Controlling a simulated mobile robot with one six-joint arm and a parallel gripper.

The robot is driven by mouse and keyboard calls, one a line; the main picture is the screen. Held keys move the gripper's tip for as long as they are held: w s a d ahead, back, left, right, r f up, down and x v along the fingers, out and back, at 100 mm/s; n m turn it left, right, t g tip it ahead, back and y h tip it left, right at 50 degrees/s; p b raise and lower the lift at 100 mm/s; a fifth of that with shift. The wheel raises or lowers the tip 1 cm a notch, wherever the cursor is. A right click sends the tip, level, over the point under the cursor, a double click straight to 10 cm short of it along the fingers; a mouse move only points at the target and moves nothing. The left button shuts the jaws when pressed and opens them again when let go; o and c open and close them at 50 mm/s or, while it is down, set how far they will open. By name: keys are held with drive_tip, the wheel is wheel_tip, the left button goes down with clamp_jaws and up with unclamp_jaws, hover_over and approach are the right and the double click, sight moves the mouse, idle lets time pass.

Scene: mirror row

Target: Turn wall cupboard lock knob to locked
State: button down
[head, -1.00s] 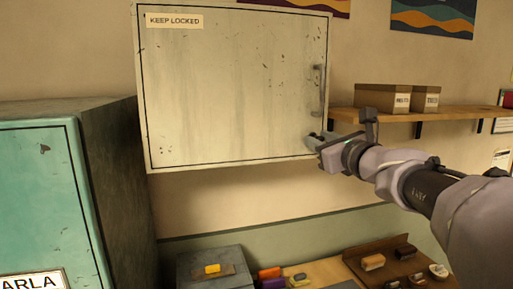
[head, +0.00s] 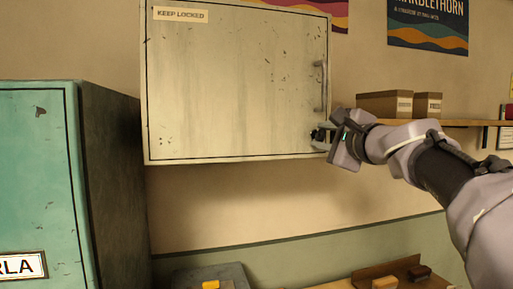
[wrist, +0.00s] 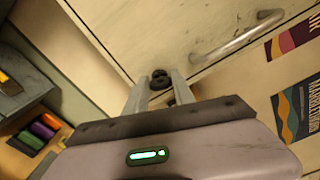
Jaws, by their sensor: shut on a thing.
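The wall cupboard (head: 235,90) hangs on the wall with its pale, scuffed door closed and a "KEEP LOCKED" label at its top left. Its small dark lock knob (wrist: 160,78) sits near the door's lower right corner, below the bar handle (head: 321,86). My gripper (head: 318,138) reaches in from the right at that corner. In the wrist view its two fingers stand on either side of the knob and are shut on it. The fingers partly cover the knob, and I cannot read its lock position.
A shelf (head: 465,123) with two cardboard boxes (head: 385,104) is right of the cupboard, close behind my arm. A teal locker (head: 35,180) stands at the lower left. Low down are a grey box (head: 225,276) and a brown wooden tray (head: 365,281). The wall below the cupboard is clear.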

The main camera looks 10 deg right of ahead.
drive_tip(key=shift+n+b, duration=1.45)
drive_tip(key=shift+n, duration=0.55)
drive_tip(key=c, duration=1.1)
unclamp_jaws()
drive_tip(key=shift+o, duration=0.2)
drive_tip(key=shift+f, duration=0.1)
